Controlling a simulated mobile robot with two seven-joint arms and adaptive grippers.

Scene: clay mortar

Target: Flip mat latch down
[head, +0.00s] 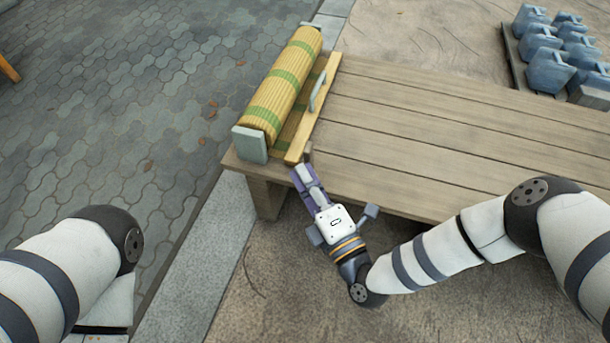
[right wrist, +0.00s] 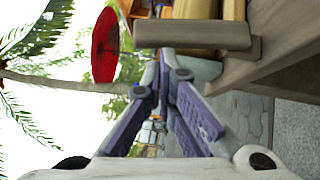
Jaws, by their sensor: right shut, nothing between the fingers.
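The rolled mat (head: 285,85), yellow with green bands, lies at the left end of the wooden deck between grey end blocks. A pale wooden bar (head: 300,138) with a grey handle (head: 322,88) runs along its right side. A small brown piece, seemingly the latch (head: 308,153), sits at the bar's near end. In the right wrist view a brown bar, seemingly this latch (right wrist: 190,34), crosses just beyond the fingertips. My right gripper (head: 299,172) is shut and empty, just in front of the deck's near edge by the latch. I cannot tell whether it touches. My left gripper is out of view.
The plank deck (head: 430,130) is bare to the right of the mat. Several blue-grey containers (head: 550,65) stand on a tray at the far right. Paving (head: 130,100) lies open to the left. A red parasol (right wrist: 105,45) shows in the right wrist view.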

